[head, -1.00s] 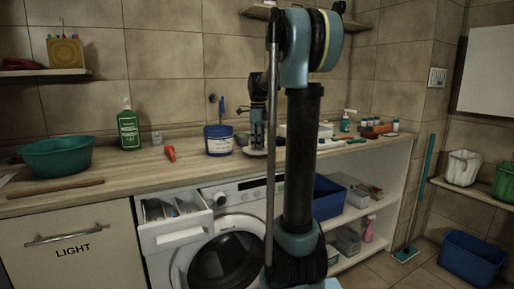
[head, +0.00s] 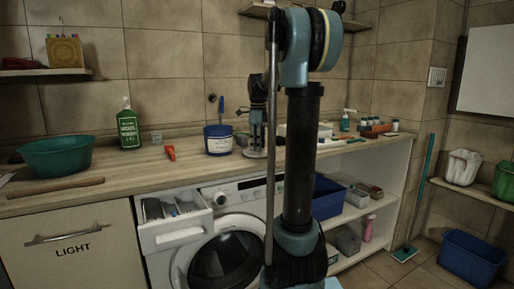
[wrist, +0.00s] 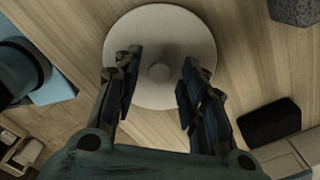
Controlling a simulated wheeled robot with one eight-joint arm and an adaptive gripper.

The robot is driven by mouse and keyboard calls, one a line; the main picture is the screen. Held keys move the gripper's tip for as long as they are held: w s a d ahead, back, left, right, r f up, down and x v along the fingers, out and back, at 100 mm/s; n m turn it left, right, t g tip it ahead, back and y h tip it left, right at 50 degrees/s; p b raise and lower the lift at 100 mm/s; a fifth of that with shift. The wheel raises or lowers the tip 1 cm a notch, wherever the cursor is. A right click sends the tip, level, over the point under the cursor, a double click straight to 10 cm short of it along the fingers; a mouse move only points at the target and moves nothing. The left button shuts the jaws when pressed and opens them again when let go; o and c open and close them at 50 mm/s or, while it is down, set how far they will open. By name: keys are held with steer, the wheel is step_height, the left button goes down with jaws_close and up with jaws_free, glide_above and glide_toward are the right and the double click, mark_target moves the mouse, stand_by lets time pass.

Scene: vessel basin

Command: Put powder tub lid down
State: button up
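The powder tub lid (wrist: 196,32) is a pale round disc with a small central knob (wrist: 159,72). It lies flat on the wooden counter, and its edge also shows in the head view (head: 254,154). My gripper (wrist: 159,84) is above the lid, its two fingers spread either side of the knob with a clear gap to each. It points down in the head view (head: 256,140). The powder tub (head: 219,145), blue and white with a blue handle sticking up from it, stands on the counter just left of the lid.
A red-orange object (head: 170,153), a green bottle (head: 129,130) and a teal basin (head: 57,156) stand along the counter to the left. A dark block (wrist: 270,123) lies right of the lid in the wrist view.

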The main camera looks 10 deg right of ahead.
step_height(320, 180, up, 12)
steer(key=f, duration=0.1)
steer(key=s+f+n+t, duration=0.2)
steer(key=s+f+n, duration=2.1)
steer(key=s+f, duration=0.8)
steer(key=s, duration=0.3)
steer(key=shift+s+f+n, duration=0.3)
steer(key=shift+s+f, duration=0.1)
steer(key=shift+w+f, duration=0.2)
steer(key=shift+w, duration=0.25)
